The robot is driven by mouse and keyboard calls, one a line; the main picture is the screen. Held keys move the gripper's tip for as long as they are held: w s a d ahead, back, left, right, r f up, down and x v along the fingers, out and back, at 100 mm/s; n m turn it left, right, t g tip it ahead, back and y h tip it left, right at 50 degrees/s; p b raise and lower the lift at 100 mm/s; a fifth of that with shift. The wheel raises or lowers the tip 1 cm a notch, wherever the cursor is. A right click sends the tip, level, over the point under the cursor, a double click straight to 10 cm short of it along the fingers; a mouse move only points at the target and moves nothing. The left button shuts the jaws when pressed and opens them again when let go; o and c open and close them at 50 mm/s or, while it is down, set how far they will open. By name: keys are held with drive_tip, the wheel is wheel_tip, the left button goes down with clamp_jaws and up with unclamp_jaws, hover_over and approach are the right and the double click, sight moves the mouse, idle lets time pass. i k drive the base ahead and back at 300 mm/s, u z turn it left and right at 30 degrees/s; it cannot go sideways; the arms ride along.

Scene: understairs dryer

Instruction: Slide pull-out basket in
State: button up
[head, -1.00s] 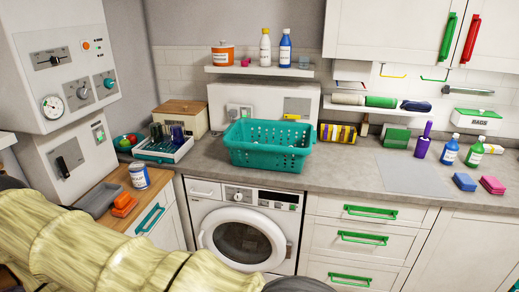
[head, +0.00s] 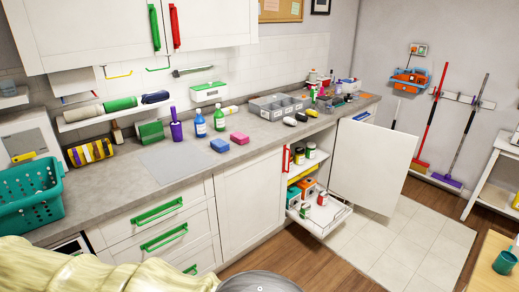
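The pull-out basket (head: 334,221) is a low, pale wire-sided tray in the base cabinet right of the drawers. It sticks out of the open cabinet over the floor. Boxes (head: 302,189) and small jars (head: 322,198) stand in it, some toward the back. The white cabinet door (head: 373,166) to its right stands open. My arm, in a cream sleeve, crosses the lower left of the view, well left of and nearer than the basket. My gripper's fingers are not in view.
A fixed shelf with jars (head: 299,156) sits above the basket. A red handle (head: 286,160) is at the cabinet's left edge. The tiled floor (head: 425,240) right of the basket is clear. A wooden table (head: 490,265) with a teal cup stands at the lower right.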

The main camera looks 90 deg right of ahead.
sight(322, 221)
drive_tip(key=z, duration=1.65)
drive_tip(key=i, duration=1.25)
drive_tip(key=z, duration=2.85)
drive_tip(key=i, duration=1.15)
drive_tip(key=u, duration=0.6)
